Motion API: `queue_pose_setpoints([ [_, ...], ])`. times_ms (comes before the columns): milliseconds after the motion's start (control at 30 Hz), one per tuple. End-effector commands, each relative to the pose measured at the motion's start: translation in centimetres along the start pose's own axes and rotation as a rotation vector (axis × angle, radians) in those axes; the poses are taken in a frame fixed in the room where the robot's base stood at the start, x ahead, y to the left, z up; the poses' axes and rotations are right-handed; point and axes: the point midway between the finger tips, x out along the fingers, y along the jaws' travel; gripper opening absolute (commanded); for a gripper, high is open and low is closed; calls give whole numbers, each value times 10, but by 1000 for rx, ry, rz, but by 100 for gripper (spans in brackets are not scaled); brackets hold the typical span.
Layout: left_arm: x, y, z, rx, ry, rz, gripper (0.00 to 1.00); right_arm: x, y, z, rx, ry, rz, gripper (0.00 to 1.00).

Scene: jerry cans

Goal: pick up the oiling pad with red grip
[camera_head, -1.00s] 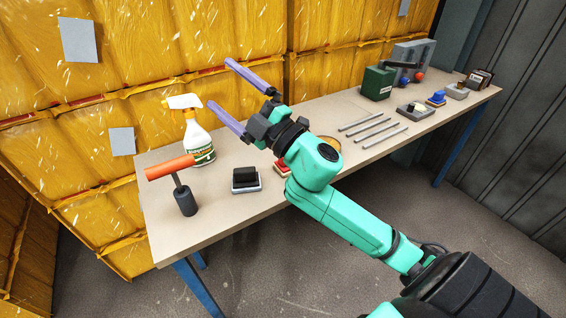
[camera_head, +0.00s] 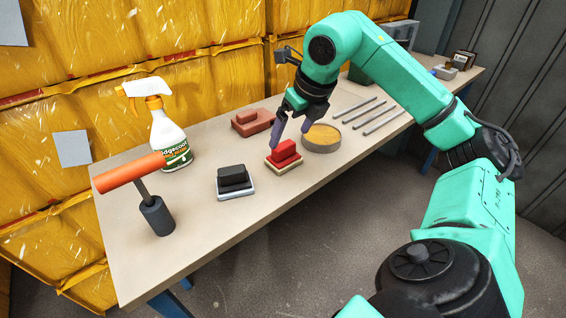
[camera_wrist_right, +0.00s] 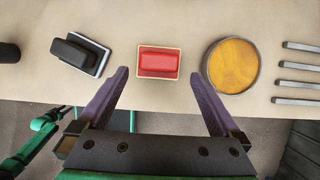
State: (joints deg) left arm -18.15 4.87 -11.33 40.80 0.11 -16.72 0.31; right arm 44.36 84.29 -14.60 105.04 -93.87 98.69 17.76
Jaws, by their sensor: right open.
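The oiling pad with red grip (camera_head: 284,157) lies on the table, a red block on a pale base. It also shows in the right wrist view (camera_wrist_right: 158,62), just beyond the fingertips and roughly midway between them. My right gripper (camera_head: 291,137) is open and empty, pointing down close above the pad. In the wrist view its two purple fingers (camera_wrist_right: 158,78) are spread wider than the pad. I see no contact between fingers and pad. My left gripper is not in view.
A pad with black grip (camera_head: 235,182) lies to the left, a round wood-topped tin (camera_head: 322,138) to the right. A brick-red block (camera_head: 252,121) lies behind.

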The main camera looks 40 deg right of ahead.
Motion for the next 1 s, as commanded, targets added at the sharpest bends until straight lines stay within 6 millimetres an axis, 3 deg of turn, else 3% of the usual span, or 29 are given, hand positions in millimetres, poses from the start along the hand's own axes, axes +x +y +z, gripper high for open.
queue_pose_setpoints([
  [367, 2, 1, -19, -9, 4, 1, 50, 58, 1, 4, -1, 1, 2, 100],
  [567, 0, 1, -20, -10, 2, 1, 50, 60, 0, 5, -1, -2, 1, 100],
  [667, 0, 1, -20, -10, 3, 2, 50, 60, 1, 5, -1, -2, 2, 69],
  [800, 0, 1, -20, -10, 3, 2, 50, 60, 1, 5, -1, -2, 2, 16],
  [1000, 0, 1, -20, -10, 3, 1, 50, 59, 1, 5, -1, -2, 2, 16],
])
